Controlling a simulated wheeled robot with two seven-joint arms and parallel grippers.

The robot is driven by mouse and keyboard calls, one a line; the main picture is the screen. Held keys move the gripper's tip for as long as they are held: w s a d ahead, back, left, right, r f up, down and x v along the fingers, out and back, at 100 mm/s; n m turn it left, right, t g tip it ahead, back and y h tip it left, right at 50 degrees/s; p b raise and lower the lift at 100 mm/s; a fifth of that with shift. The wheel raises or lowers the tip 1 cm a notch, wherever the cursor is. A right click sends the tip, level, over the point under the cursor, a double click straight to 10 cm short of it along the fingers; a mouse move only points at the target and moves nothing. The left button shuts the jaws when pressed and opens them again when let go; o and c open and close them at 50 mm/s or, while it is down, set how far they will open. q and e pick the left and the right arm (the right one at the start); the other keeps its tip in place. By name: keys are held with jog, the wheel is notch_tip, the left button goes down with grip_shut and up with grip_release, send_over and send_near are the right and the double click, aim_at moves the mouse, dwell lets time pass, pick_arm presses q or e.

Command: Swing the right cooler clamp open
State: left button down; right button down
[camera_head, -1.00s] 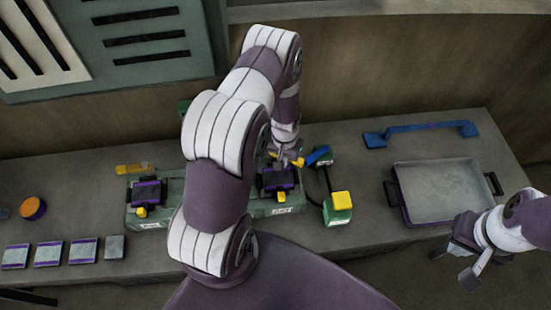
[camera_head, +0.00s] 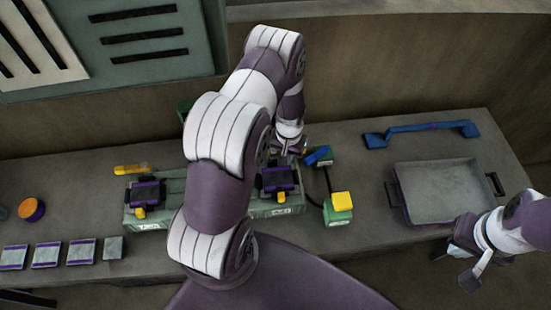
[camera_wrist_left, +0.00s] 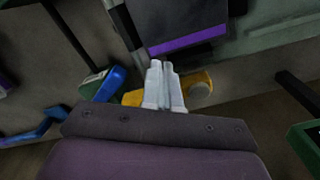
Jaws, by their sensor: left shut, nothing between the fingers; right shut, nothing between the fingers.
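The right cooler clamp is a yellow bar with a round grey knob (camera_wrist_left: 200,92) in the left wrist view. It lies beside a dark block with a purple edge (camera_wrist_left: 187,38). My left gripper (camera_wrist_left: 164,64) is shut and empty, its fingertips in front of the bar's middle; I cannot tell if they touch it. In the head view the left gripper (camera_head: 291,150) is behind the right dark block (camera_head: 277,179) on the green base, and the bar is hidden there. My right gripper (camera_head: 456,267) is shut and empty near the grey tray.
A blue-topped green part (camera_head: 318,155) stands close right of the left gripper. A green box with a yellow top (camera_head: 340,202), the grey tray (camera_head: 440,190) and a blue handle bar (camera_head: 420,132) lie to the right. Another yellow bar (camera_head: 131,169) is at the left.

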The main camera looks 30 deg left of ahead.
pick_arm(q)
notch_tip(320, 180, up, 8)
jog(key=p, duration=0.6)
jog(key=shift+s, duration=0.15)
